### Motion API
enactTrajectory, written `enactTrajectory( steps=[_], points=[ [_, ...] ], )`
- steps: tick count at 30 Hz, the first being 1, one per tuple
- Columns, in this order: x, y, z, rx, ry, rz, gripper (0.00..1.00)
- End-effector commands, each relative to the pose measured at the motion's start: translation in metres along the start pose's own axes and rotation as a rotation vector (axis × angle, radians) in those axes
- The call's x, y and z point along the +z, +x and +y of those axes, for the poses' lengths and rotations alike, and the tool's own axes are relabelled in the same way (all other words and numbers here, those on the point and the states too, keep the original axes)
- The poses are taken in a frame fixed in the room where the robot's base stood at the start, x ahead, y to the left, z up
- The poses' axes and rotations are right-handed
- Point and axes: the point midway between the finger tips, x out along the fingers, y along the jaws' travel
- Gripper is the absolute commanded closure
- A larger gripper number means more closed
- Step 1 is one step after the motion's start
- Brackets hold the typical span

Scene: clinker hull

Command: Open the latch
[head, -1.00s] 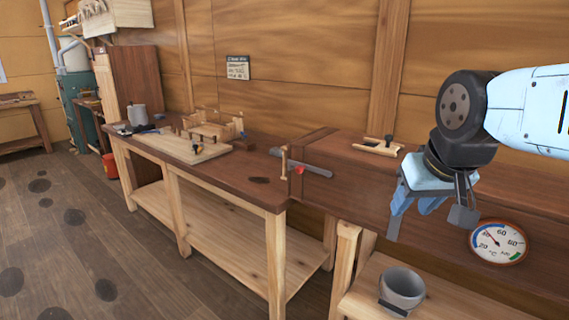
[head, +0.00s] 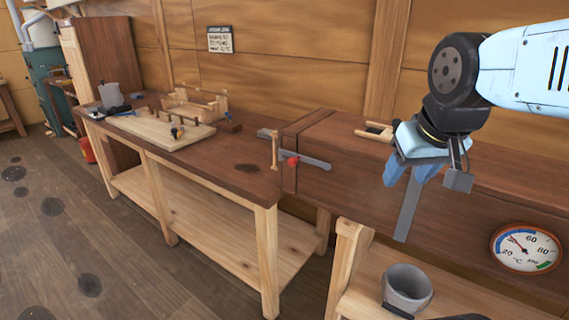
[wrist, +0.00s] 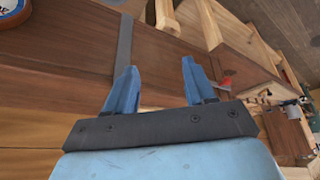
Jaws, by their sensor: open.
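The latch (head: 310,162) is a grey bar with a red knob (head: 291,159), lying aslant across the seam near the left end of a long dark brown wooden box (head: 345,190). My gripper (head: 408,176) is open and empty, with blue fingers pointing down. It is over the box, to the right of the latch and apart from it, by a grey metal strap (head: 405,212). In the wrist view the strap (wrist: 124,48) lies beyond the left finger. A small red part (wrist: 226,84), likely the knob, shows beside the right finger; the bar is mostly hidden there.
A round dial thermometer (head: 526,248) is on the box's front at right. A grey pot (head: 407,288) stands on the lower wooden bench. A wooden peg handle (head: 275,150) stands at the box's left end. A workbench (head: 225,160) with boards and tools adjoins it.

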Motion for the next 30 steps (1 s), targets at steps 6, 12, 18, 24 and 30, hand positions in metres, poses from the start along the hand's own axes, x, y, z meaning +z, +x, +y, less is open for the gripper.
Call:
enactTrajectory(
  steps=[6,12,18,24,30],
  points=[
    [-0.009,0.025,-0.005,0.057,-0.233,-0.184,0.46],
    [-0.022,0.05,-0.015,0.149,-0.505,-0.369,0.46],
    [-0.041,0.073,-0.032,0.267,-0.778,-0.529,0.46],
    [-0.063,0.094,-0.059,0.414,-1.05,-0.661,0.46],
    [-0.085,0.115,-0.1,0.595,-1.314,-0.764,0.46]
  ],
)
